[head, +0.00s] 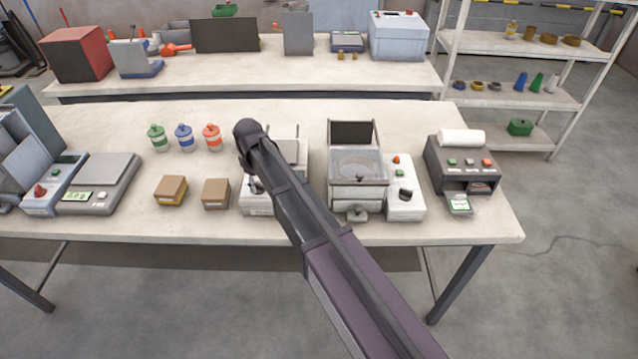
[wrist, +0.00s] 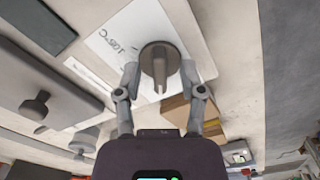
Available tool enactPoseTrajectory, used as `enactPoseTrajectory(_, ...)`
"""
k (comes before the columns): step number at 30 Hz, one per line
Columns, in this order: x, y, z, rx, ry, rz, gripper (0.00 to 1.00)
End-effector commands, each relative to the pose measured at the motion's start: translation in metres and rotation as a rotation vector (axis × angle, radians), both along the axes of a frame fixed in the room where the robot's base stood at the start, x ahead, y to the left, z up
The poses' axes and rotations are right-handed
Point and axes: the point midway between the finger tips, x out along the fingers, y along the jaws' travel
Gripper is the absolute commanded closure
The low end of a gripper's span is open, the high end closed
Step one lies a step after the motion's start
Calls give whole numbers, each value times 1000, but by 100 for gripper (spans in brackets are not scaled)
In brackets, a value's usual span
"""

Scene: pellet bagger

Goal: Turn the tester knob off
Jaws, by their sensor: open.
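The tester knob (wrist: 160,62) is a round grey-brown dial with a raised grip bar, which points toward my gripper's palm in the wrist view. It sits on a pale panel (wrist: 122,30) marked "105°C". My gripper (wrist: 160,72) is open, with one finger on each side of the knob; I cannot tell whether either finger touches it. In the head view, the tester (head: 256,206) stands on the bench, largely covered by my arm, and its knob is hidden there.
Cardboard boxes (head: 216,193) stand left of the tester; one (wrist: 202,110) is close to a finger in the wrist view. A machine with a clear-lidded chamber (head: 358,165) and a control box with a black knob (head: 405,193) stand to the right. Several capped bottles (head: 184,137) stand behind.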

Motion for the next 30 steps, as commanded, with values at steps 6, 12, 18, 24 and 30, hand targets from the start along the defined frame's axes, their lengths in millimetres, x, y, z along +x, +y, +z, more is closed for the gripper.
enactPoseTrajectory(6, 0, 0, 0, 1, 0, -30, 49)
enactPoseTrajectory(12, 0, 0, 0, 1, -1, -109, 49)
enactPoseTrajectory(18, 0, 0, 0, 1, -1, -233, 49)
enactPoseTrajectory(24, 0, 0, 0, 1, -1, -367, 49)
enactPoseTrajectory(30, 0, 0, 0, 1, -1, -501, 49)
